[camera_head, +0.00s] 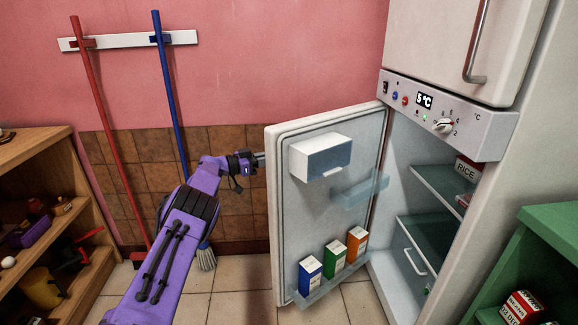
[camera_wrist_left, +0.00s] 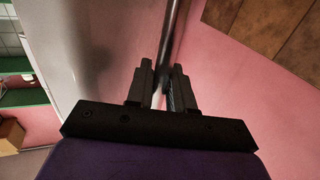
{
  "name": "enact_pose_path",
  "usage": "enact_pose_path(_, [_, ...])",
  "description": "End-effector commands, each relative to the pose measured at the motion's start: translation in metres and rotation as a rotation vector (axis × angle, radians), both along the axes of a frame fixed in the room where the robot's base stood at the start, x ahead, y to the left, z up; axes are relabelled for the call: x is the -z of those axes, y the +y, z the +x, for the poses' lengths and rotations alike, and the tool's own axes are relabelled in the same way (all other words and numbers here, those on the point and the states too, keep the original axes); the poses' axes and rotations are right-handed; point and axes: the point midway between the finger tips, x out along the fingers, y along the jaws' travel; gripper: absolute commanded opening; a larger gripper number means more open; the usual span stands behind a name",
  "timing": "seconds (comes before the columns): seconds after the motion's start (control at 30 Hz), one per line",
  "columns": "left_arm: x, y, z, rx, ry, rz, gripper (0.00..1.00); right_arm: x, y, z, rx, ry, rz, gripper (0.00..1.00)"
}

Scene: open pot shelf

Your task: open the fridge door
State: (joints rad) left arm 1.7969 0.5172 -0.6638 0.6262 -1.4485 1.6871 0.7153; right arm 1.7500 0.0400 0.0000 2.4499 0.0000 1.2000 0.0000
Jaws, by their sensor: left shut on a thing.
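The lower fridge door (camera_head: 278,205) stands wide open in the head view, swung out to the left, with its inner side facing me. The fridge interior (camera_head: 400,225) shows glass shelves to the right of it. My left gripper (camera_head: 260,159) is at the door's outer edge, partly hidden behind it. In the left wrist view the left gripper (camera_wrist_left: 163,82) is shut on the metal door handle (camera_wrist_left: 174,38), which runs between its fingers along the white outer face of the door (camera_wrist_left: 110,50). My right gripper is not in view.
Several cartons (camera_head: 334,257) stand in the door's bottom rack. A wooden shelf (camera_head: 60,155) is at the left and a green shelf (camera_head: 545,225) at the right. A red broom (camera_head: 105,140) and a blue mop (camera_head: 168,95) hang behind my left arm. Tiled floor shows below the door.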

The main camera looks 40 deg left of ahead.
Motion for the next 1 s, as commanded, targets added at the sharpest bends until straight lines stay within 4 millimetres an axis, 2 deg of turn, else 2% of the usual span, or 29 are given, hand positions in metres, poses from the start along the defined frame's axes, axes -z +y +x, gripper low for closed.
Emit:
enact_pose_path(0.1, [0.002, 0.013, -0.005, -0.009, 0.002, 0.001, 0.0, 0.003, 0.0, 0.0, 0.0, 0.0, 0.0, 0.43])
enact_pose_path(0.23, [0.001, 0.021, -0.008, -0.012, 0.0, 0.001, 0.0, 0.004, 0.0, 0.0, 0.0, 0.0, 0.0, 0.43])
enact_pose_path(0.67, [0.001, 0.024, -0.009, -0.015, 0.002, 0.0, 0.0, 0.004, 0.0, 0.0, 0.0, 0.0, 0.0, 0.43])
enact_pose_path(0.7, [0.001, 0.024, -0.009, -0.015, 0.002, 0.0, 0.31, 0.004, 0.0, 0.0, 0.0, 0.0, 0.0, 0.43])
enact_pose_path(0.73, [0.001, 0.024, -0.009, -0.015, 0.002, 0.0, 0.38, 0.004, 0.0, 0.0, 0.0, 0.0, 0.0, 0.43])
enact_pose_path(1.0, [0.0, 0.023, -0.009, -0.013, 0.001, 0.001, 0.38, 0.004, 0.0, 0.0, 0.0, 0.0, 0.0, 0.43])
